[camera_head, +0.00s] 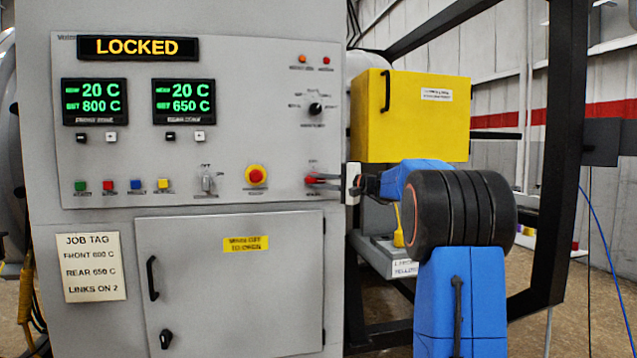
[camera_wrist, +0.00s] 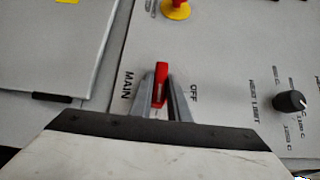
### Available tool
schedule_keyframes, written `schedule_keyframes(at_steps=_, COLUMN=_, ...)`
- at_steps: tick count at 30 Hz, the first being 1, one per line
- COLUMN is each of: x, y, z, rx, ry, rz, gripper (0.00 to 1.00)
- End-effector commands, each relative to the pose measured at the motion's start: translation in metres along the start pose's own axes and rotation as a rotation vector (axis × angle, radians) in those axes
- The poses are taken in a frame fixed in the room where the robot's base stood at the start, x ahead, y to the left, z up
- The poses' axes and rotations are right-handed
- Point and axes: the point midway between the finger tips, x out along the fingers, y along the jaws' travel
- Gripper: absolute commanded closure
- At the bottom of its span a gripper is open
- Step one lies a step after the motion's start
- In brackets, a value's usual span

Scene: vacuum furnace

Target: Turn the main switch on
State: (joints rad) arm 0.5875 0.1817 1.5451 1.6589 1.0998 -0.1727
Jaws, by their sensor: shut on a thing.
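The main switch has a red handle (camera_head: 310,180) at the lower right of the grey control panel. In the wrist view the red handle (camera_wrist: 160,82) stands between the printed words MAIN on its left and OFF on its right. My gripper (camera_head: 320,181) reaches it from the right in the head view. In the wrist view my gripper's two grey fingers (camera_wrist: 162,95) are closed on either side of the red handle. The lower part of the handle is partly hidden between the fingers.
A red emergency button on a yellow base (camera_head: 256,175) lies left of the switch. A black selector knob (camera_head: 316,109) is above it. The upper display (camera_head: 137,47) reads LOCKED. A grey cabinet door (camera_head: 235,290) is below. A yellow box (camera_head: 412,117) stands right.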

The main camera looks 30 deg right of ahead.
Motion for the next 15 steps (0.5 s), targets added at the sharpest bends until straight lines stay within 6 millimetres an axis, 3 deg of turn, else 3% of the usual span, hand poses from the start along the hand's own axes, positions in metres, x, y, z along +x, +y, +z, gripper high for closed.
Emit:
schedule_keyframes(at_steps=12, x=0.0001, y=0.0014, z=0.0000, rx=0.006, ry=-0.001, rz=-0.003, gripper=1.00)
schedule_keyframes(at_steps=13, x=0.0001, y=0.0014, z=0.0000, rx=0.006, ry=-0.001, rz=-0.003, gripper=0.80)
schedule_keyframes(at_steps=15, x=0.0001, y=0.0013, z=0.0001, rx=0.006, ry=-0.001, rz=-0.003, gripper=0.66)
